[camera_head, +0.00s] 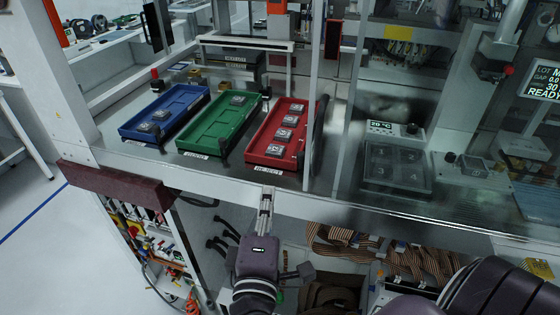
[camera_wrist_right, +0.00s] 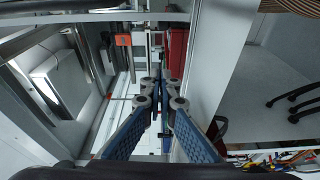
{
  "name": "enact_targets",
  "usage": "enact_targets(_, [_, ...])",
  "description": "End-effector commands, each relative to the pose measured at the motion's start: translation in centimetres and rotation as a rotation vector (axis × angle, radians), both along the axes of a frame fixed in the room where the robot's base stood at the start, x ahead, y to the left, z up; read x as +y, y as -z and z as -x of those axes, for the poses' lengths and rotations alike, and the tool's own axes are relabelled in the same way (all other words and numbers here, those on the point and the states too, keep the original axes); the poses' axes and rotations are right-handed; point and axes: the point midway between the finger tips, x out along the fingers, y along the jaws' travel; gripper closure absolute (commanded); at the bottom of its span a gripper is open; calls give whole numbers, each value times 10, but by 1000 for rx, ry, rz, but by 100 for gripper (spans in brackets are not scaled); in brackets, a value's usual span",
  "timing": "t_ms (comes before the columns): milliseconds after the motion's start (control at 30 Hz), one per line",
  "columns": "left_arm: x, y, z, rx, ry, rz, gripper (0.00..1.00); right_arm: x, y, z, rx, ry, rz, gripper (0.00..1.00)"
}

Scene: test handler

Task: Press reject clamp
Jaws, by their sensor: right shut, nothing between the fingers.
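The red tray (camera_head: 262,132) with the reject label (camera_head: 268,171) on its front stands on the handler deck, holding several chips in a row. A small dark clamp-like part (camera_head: 222,144) stands at the front between the green and red trays. I cannot tell for sure which part is the reject clamp. My right gripper (camera_head: 266,196) is shut and empty, just in front of the deck's front edge below the red tray, apart from it. In the right wrist view its fingers (camera_wrist_right: 160,84) come together, with a red surface (camera_wrist_right: 177,48) beyond them. My left gripper is not in view.
A green tray (camera_head: 205,135) and a blue tray (camera_head: 180,108) stand left of the red one. Frame posts (camera_head: 310,110) and a clear panel bound the deck on the right. The metal front rail (camera_head: 215,181) runs across; cables (camera_head: 360,245) lie in the bay below.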

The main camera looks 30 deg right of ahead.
Motion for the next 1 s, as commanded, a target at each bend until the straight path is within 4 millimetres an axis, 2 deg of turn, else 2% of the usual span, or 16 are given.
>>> enact_targets(233, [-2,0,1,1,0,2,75,0,1,-1,1,-2,0,100])
enact_targets(367, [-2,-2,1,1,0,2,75,-5,0,-8,0,-1,3,100])
enact_targets(467, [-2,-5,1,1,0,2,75,-14,-1,-20,-1,0,3,100])
enact_targets(833, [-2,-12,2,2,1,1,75,-61,0,-83,-2,-1,4,100])
enact_targets(1000, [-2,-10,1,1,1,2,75,-84,4,-71,2,-1,3,100])
